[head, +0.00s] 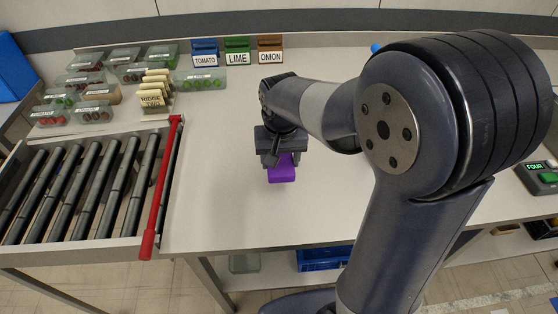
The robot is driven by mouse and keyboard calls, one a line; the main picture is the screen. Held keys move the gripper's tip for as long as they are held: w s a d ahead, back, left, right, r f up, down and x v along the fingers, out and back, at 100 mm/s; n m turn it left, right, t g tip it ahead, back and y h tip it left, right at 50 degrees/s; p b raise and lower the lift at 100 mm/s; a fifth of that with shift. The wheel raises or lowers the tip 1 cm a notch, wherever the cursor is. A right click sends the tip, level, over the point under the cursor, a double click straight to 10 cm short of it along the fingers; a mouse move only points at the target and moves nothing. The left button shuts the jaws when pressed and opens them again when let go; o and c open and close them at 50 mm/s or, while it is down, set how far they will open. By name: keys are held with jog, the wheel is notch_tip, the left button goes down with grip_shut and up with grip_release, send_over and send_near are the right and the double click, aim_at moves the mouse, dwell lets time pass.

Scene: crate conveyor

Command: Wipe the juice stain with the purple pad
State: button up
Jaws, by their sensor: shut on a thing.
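The purple pad (281,172) is in the middle of the pale table in the head view. My gripper (279,158) is right above it, pointing down and shut on the pad. The gripper body hides the pad's upper part. I cannot tell whether the pad touches the table top. No juice stain shows on the visible table surface; the pad and my arm hide part of it.
A roller conveyor (85,185) with a red bar (163,185) lies at the left. Several clear crates (127,56) and a stack of labelled cards (155,92) stand at the back left. TOMATO (205,50), LIME (237,50) and ONION (270,48) bins line the back. Table left of the pad is clear.

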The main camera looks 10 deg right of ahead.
jog(key=shift+r+p, duration=1.15)
jog(key=shift+r, duration=0.55)
